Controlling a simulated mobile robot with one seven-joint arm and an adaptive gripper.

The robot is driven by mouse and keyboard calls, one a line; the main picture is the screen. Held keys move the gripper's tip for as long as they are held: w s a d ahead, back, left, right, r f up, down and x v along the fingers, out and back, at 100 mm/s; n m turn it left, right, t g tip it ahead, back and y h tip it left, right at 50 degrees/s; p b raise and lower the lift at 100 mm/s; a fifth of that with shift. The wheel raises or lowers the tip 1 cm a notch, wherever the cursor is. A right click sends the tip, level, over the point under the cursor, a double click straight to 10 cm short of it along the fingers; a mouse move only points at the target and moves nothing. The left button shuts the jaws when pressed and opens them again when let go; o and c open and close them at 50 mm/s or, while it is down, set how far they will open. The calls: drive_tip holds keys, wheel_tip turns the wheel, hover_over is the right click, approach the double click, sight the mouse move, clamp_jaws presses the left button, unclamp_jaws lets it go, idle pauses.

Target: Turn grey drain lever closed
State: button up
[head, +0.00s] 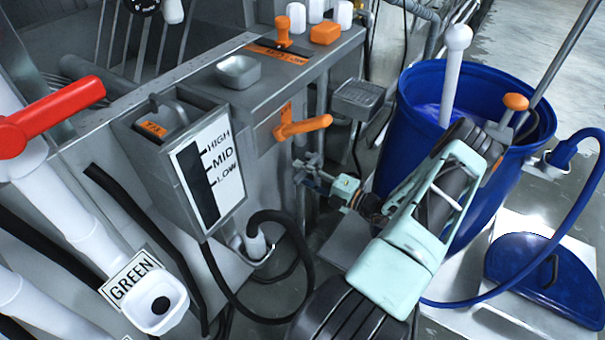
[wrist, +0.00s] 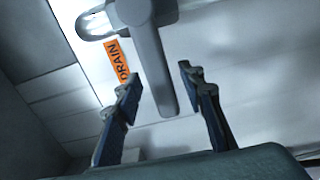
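The grey drain lever (wrist: 154,70) hangs from a grey pivot at the top of the wrist view, beside an orange DRAIN label (wrist: 117,62). It points down the picture, slightly tilted, and its free end lies between the two fingers. My gripper (wrist: 160,78) is open around the lever, with a gap visible on each side. In the head view my gripper (head: 305,170) is low at the side of the grey machine, and I cannot make out the lever there.
An orange handle (head: 305,128) sticks out just above my gripper. A level gauge box (head: 210,170) and a black hose (head: 275,216) are to the left. A blue barrel (head: 505,110) stands right, beside my arm. A small grey tray (head: 358,98) is above.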

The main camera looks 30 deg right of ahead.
drive_tip(key=v, duration=1.2)
idle(0.4)
